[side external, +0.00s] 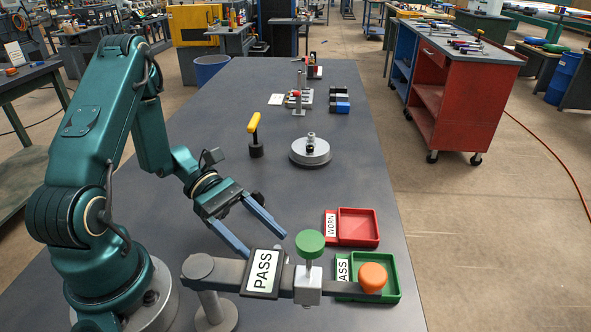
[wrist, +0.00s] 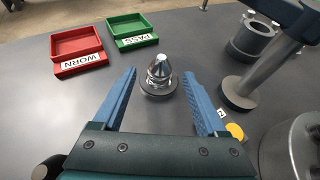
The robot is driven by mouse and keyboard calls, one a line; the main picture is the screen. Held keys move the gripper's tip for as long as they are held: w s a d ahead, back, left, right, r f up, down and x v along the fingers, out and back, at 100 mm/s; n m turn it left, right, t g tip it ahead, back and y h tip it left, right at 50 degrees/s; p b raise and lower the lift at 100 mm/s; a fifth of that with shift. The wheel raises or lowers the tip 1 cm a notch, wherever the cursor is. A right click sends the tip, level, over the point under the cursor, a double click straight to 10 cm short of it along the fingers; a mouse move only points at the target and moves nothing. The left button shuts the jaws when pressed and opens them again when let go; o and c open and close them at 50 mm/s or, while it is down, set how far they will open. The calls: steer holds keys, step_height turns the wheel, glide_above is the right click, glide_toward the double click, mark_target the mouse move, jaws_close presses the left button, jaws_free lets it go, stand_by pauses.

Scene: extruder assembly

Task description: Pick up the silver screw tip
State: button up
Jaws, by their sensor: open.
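The silver screw tip (wrist: 159,70) is a shiny cone with a dark ring at its base, upright on the grey table in the wrist view. My gripper (wrist: 160,76) is open. Its two blue fingers reach forward on either side of the tip, with a visible gap on each side, and the tip is around the fingertip line. In the side external view my gripper (side external: 266,246) is low over the table behind the PASS gauge arm (side external: 225,270). I cannot make out the tip there; the gauge arm probably hides it.
A red WORN tray (side external: 358,227) and a green PASS tray (side external: 390,282) lie to the right. A round silver base (side external: 310,153) and a yellow-handled tool (side external: 254,130) stand farther back.

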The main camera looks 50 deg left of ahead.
steer(key=shift+x, duration=1.15)
jaws_close()
steer(key=shift+r, duration=0.1)
